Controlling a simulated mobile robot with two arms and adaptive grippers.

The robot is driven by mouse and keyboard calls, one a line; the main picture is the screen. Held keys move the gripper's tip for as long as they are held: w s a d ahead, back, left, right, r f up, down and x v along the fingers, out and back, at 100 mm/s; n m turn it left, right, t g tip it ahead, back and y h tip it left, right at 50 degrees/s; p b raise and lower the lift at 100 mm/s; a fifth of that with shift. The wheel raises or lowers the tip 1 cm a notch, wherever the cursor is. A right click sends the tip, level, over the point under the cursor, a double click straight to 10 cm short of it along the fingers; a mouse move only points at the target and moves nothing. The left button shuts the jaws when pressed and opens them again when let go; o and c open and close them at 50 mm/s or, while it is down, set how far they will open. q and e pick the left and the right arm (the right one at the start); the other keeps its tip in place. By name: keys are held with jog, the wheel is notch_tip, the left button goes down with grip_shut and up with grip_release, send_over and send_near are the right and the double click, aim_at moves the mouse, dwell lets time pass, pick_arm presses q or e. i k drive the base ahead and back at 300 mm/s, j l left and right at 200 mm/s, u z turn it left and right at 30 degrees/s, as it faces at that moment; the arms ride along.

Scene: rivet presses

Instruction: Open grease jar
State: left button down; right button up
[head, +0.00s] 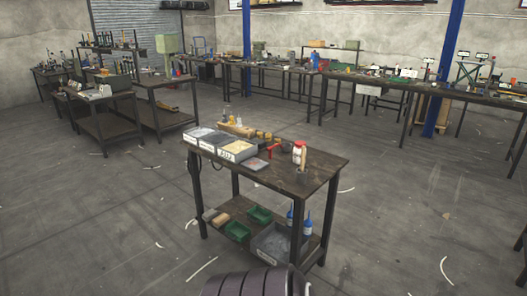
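I cannot pick out a grease jar for certain at this distance. On the near workbench (318,167), a red and white container (299,150) stands upright near the right end. Small bottles (227,115) stand at the bench's far left. Neither of my grippers shows in the head view.
White bins (237,151) line the bench's left side, near a red tool (275,151). Its lower shelf holds green trays (260,214), a grey bin (279,243) and blue bottles (307,226). Cluttered benches (345,76) line the back. Open floor (100,215) surrounds the near bench.

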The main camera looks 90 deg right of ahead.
aim_at(298, 152)
jog(key=z, duration=3.05)
jog(key=u, duration=0.2)
jog(key=i+l+u, duration=0.55)
jog(key=l+u, duration=0.25)
jog(key=l, duration=0.15)
jog(key=i, duration=0.05)
